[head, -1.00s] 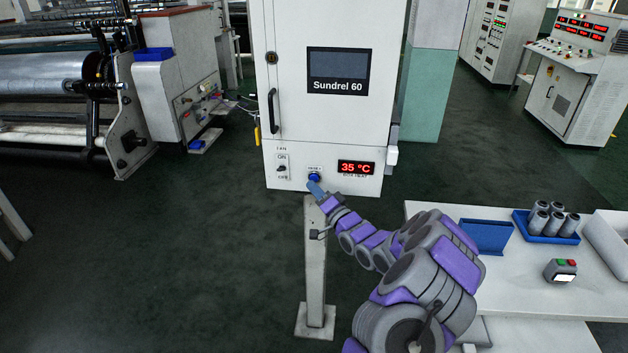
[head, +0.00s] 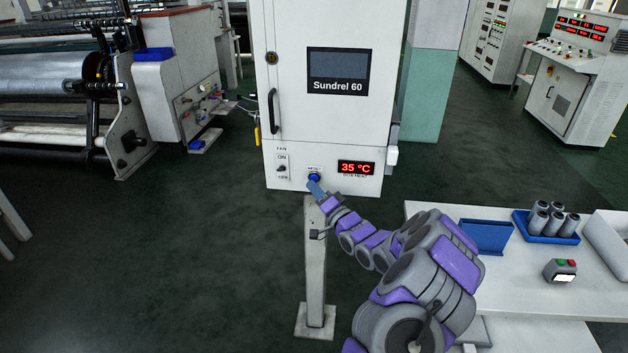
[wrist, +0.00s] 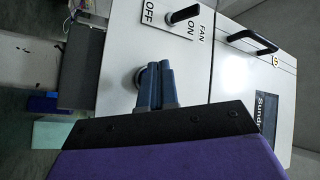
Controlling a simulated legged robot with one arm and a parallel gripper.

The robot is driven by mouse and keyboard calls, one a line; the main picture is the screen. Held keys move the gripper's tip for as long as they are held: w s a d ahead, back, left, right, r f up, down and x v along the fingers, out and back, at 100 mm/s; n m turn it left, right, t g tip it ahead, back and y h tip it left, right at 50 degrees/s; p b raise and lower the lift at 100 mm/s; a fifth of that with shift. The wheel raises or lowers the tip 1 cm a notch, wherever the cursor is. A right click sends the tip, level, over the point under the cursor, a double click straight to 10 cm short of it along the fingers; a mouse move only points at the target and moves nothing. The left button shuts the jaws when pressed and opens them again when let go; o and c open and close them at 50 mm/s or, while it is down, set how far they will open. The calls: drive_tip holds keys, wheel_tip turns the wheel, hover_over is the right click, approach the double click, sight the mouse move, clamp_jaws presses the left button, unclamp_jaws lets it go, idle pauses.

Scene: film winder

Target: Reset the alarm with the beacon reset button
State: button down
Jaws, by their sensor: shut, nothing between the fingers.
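The blue round reset button (head: 314,176) is on the lower front of the white Sundrel 60 cabinet (head: 290,100), under a small label that seems to read RESET. My gripper (head: 314,186) is shut and empty, with its blue fingertips at the button's lower edge. In the wrist view my gripper (wrist: 160,68) points at the cabinet front. A grey round rim (wrist: 139,77) shows beside the fingers there, and the fingers hide the rest. I cannot tell whether the tips touch or press the button. No beacon is clearly seen.
The fan switch (head: 281,169) is left of the button, and a red 35 °C display (head: 356,167) is to its right. A pale post (head: 316,270) stands below my gripper. A white table (head: 520,265) is at the right.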

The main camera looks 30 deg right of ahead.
drive_tip(key=shift+w+d+r, duration=0.1)
drive_tip(key=shift+w+d+p, duration=0.1)
drive_tip(key=shift+w+p, duration=0.1)
drive_tip(key=shift+p, duration=0.1)
drive_tip(key=shift+w+d+p, duration=0.25)
drive_tip(key=shift+w+p, duration=0.05)
drive_tip(key=shift+w, duration=0.05)
idle(0.8)
drive_tip(key=shift+s, duration=0.1)
drive_tip(key=shift+s+a, duration=0.5)
drive_tip(key=shift+s, duration=0.1)
idle(0.3)
drive_tip(key=s+a, duration=0.2)
drive_tip(key=s, duration=0.2)
drive_tip(key=shift+s+a, duration=0.1)
drive_tip(key=shift+a, duration=0.3)
